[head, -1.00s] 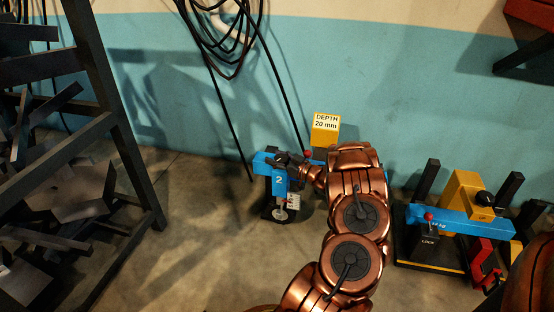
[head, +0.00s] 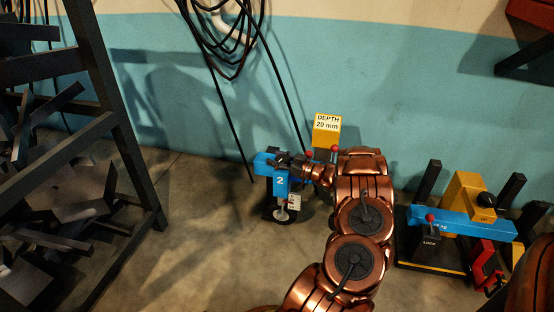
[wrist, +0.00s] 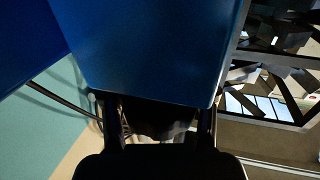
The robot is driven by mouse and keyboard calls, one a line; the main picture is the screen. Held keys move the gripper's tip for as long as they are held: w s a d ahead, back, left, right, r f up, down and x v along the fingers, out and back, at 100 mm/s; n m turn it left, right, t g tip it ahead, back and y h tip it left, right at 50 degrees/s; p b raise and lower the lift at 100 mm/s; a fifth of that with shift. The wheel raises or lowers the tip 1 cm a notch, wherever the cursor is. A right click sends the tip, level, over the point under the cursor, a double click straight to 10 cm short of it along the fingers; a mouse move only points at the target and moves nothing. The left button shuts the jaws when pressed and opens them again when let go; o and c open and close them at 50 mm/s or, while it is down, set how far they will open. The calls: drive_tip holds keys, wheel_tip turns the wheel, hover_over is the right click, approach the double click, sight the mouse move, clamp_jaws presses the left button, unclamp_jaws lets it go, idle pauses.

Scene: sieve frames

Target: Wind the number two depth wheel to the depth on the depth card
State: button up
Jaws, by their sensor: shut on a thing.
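The depth card (head: 326,122) is a yellow block reading "DEPTH 20 mm", standing behind the number two unit. The number two unit (head: 279,181) is blue, marked "2", with a small pale wheel (head: 281,214) low on its front. My gripper (head: 298,166) is at the top of this unit, at its right side. In the wrist view my gripper (wrist: 160,125) is shut on a dark part (wrist: 160,130) between its fingers, mostly in shadow. A blue face (wrist: 155,50) of the unit fills the upper middle there. A small scale tag by the wheel is too small to read.
A second blue unit (head: 465,224) with a yellow block and a "LOCK" plate stands at the right. A dark rack (head: 125,140) of metal pieces stands at the left. Black cables (head: 225,45) hang on the wall. The floor between rack and unit is clear.

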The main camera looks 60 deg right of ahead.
sight(277, 156)
drive_tip(key=shift+s+d+r, duration=0.1)
drive_tip(key=o, duration=0.8)
drive_tip(key=shift+o, duration=0.9)
drive_tip(key=shift+r, duration=4.95)
